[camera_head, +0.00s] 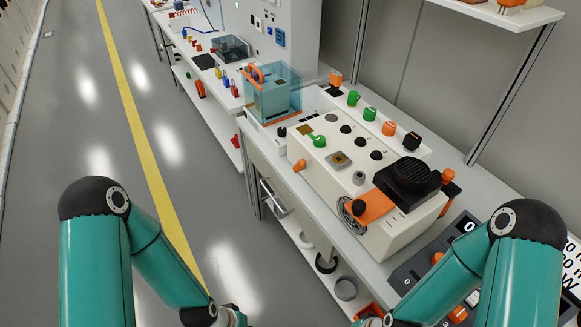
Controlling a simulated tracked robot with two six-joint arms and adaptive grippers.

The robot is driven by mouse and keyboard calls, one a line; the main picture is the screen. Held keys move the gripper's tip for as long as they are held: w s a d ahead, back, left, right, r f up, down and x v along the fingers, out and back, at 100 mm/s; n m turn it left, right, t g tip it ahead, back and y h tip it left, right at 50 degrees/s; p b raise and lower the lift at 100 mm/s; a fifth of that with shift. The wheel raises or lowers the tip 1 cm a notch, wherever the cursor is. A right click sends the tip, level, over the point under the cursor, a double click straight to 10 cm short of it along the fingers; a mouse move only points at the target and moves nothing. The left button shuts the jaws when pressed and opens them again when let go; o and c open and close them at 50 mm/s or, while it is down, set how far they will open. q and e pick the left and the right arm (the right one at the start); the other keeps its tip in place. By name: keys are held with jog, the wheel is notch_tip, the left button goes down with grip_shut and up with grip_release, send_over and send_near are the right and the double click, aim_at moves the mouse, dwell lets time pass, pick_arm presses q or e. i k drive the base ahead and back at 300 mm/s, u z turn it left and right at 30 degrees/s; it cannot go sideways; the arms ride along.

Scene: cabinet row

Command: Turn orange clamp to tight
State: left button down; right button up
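A cream-coloured machine (362,180) stands on the white bench to the right of centre. Several orange parts are on or beside it, and I cannot tell for sure which is the clamp. A flat orange piece (372,207) lies at the front end, beside a black ribbed block (408,178). A small orange knob-like handle (300,166) sticks out at the left corner. An orange-and-black handle (448,181) stands at the right side. My two teal arms reach down out of the bottom edge, and both grippers are outside the picture.
Green, orange and black items line the bench's back. A drawer handle (273,198) projects below the bench. The grey floor (70,130) at left is clear.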

aim_at(300, 165)
jog(key=z, duration=0.1)
jog(key=k, duration=0.5)
jog(key=u, duration=1)
jog(key=i, duration=0.15)
jog(key=z, duration=2.45)
jog(key=k, duration=1.05)
jog(key=u, duration=1.4)
jog(key=i, duration=1.15)
jog(key=u, duration=0.25)
